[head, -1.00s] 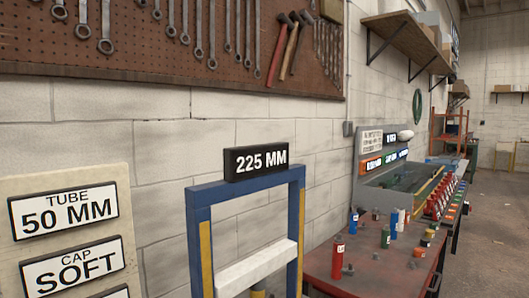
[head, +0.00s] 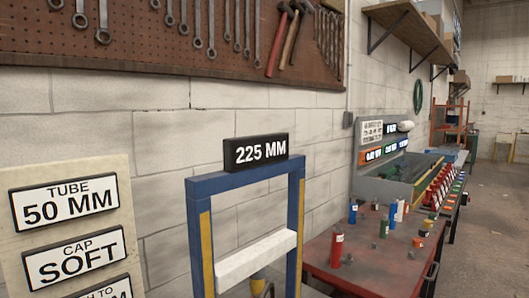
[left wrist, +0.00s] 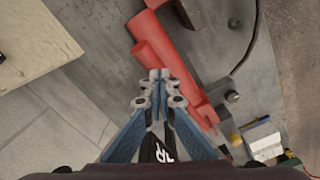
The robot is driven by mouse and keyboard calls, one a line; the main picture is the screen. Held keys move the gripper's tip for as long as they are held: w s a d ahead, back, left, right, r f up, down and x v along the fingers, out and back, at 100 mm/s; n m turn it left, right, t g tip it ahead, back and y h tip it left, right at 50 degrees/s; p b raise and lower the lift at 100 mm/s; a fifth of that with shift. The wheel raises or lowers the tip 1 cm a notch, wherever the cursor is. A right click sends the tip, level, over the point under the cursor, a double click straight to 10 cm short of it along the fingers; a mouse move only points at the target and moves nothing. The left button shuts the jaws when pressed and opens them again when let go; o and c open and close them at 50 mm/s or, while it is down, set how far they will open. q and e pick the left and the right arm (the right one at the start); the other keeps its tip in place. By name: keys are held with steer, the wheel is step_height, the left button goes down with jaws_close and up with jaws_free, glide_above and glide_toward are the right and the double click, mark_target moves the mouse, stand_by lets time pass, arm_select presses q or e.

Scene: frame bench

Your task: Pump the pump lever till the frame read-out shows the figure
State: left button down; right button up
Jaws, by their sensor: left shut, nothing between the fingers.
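The frame read-out (head: 256,151) shows 225 MM in the head view, on top of the blue press frame (head: 232,178). A white crossbar (head: 256,256) spans the frame. My left gripper (left wrist: 160,76) is shut and empty in the left wrist view. Red tubular parts (left wrist: 163,54) lie just beyond and right of its fingertips; I cannot tell whether they touch. A dark curved piece (left wrist: 247,45) is to their right. I cannot tell which part is the pump lever. My right gripper is in neither view.
A sign board (head: 112,172) at left reads TUBE 50 MM and CAP SOFT; a third plate is cut off. A red bench (head: 372,268) with several small cylinders stands right of the frame. A pegboard (head: 210,40) with tools hangs behind.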

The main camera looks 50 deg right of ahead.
arm_select(q)
step_height(320, 180, down, 9)
steer(key=b, duration=0.6)
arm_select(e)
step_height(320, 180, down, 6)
arm_select(q)
step_height(320, 180, up, 9)
steer(key=p, duration=0.5)
steer(key=shift+f+p, duration=0.15)
steer(key=shift+p, duration=0.15)
steer(key=shift+r, duration=0.2)
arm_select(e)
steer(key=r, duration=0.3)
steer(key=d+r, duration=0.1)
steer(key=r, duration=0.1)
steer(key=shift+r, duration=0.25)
arm_select(q)
steer(key=shift+f, duration=0.1)
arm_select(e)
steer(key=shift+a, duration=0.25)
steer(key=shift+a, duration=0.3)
